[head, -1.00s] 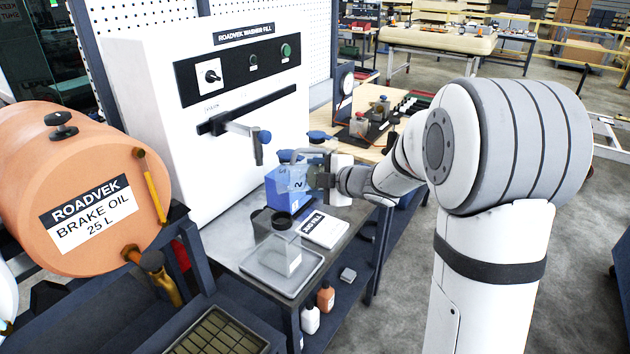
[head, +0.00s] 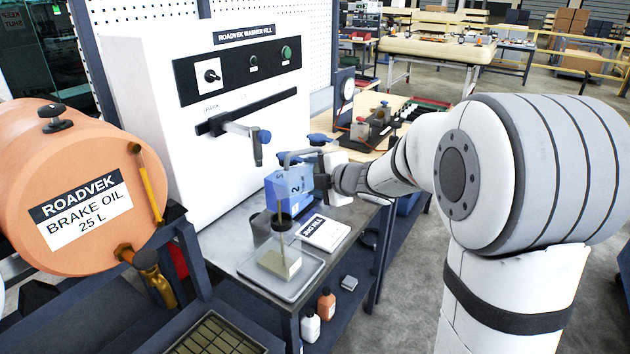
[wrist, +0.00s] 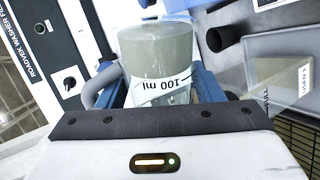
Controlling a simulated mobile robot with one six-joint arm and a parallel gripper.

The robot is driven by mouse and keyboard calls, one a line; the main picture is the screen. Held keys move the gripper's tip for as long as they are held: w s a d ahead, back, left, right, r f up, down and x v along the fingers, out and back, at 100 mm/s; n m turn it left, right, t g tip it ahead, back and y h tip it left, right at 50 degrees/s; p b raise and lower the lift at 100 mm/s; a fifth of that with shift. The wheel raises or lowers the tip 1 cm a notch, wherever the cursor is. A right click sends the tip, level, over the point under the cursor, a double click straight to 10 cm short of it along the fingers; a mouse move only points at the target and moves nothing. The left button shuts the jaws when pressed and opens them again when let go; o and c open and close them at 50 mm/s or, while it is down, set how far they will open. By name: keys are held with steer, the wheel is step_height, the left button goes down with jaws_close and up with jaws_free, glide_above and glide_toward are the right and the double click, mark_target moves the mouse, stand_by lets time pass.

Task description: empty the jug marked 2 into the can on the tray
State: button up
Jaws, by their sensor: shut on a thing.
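My gripper (head: 318,178) is shut on a clear jug (head: 290,180) above the bench. A 2 shows on the jug in the head view, where it is tilted to the left. In the wrist view the jug (wrist: 158,50) carries a 100 ml mark and cloudy liquid shows in it. A thin yellowish stream runs down from the jug to the dark neck of the clear can (head: 279,262). The can stands on the grey tray (head: 312,278), with yellowish liquid in its lower part. The jug's lip is hard to make out.
A blue container (head: 303,208) stands behind the jug. A dark cup (head: 260,228) is behind the can, and a white sign (head: 325,233) lies right of it. The white washer-fill cabinet (head: 180,150) with its spout stands behind. An orange brake-oil drum (head: 75,240) is at left.

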mark_target(308, 171)
steer(key=shift+s+a+r+n+h+b, duration=0.1)
steer(key=shift+a+n+h+b, duration=0.15)
steer(key=shift+b, duration=0.35)
steer(key=shift+r+n+h+b, duration=0.15)
steer(key=shift+n+b, duration=0.2)
steer(key=shift+b, duration=0.2)
steer(key=shift+s+a+r+n+t+h+b, duration=0.15)
steer(key=shift+a+r+n+t+h+b, duration=0.1)
steer(key=shift+r+n+b, duration=0.25)
steer(key=shift+s+a+r+n+t+h+b, duration=0.1)
steer(key=shift+a+r+n+t+h+b, duration=0.15)
steer(key=shift+b, duration=0.3)
steer(key=shift+d, duration=0.1)
